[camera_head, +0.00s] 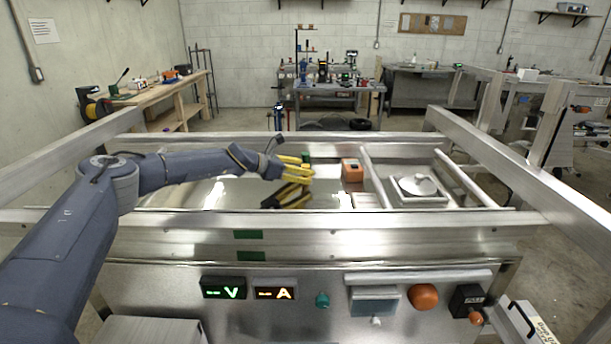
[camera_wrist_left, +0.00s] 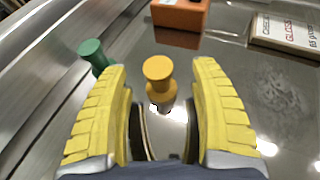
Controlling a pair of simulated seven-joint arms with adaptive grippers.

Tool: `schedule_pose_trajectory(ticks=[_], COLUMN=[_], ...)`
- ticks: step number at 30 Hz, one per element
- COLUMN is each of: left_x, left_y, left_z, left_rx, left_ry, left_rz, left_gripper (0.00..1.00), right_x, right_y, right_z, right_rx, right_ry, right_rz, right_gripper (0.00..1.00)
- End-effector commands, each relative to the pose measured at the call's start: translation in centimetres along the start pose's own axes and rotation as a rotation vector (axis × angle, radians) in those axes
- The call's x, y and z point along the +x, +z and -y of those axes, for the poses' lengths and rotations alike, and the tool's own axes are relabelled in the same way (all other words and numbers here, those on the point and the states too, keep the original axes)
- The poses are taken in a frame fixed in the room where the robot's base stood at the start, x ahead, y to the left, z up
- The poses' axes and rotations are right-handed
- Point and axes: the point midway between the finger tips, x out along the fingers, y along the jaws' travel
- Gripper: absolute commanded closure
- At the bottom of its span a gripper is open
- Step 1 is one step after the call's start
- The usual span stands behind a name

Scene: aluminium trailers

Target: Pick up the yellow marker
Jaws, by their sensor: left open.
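The yellow marker (camera_wrist_left: 159,78) stands upright on the shiny metal surface in the left wrist view. It shows between the two yellow-padded fingers of my left gripper (camera_wrist_left: 160,88), with a gap on each side. The gripper is open and holds nothing. In the head view my left gripper (camera_head: 297,172) is over the metal tray, and I cannot pick out the yellow marker there. A green marker (camera_wrist_left: 93,54) stands left of the yellow one, outside the left finger; it also shows behind the gripper in the head view (camera_head: 306,160). My right gripper is not in view.
An orange box (camera_wrist_left: 181,13) lies beyond the yellow marker, with a white printed box (camera_wrist_left: 287,34) to its right. A white lidded object (camera_head: 418,187) sits in the right section, past a metal bar (camera_head: 376,178). Raised metal rails (camera_head: 250,219) edge the tray.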

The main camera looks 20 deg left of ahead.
Motion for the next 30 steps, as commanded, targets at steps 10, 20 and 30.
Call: schedule_pose_trajectory(ticks=[10,20,30], left_x=[1.25,1.23,1.24], left_y=[-0.02,-0.01,-0.09], left_z=[-0.03,-0.02,-0.01], left_rx=[0.000,0.000,-0.001], left_ry=[0.001,0.001,0.000], left_rz=[0.000,0.000,-0.001], left_gripper=[0.37,0.60,0.99], right_x=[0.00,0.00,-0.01], right_y=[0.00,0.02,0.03], right_z=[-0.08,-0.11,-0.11], right_rx=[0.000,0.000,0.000], right_ry=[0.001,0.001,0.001], right_rz=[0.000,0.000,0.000], right_gripper=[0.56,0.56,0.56])
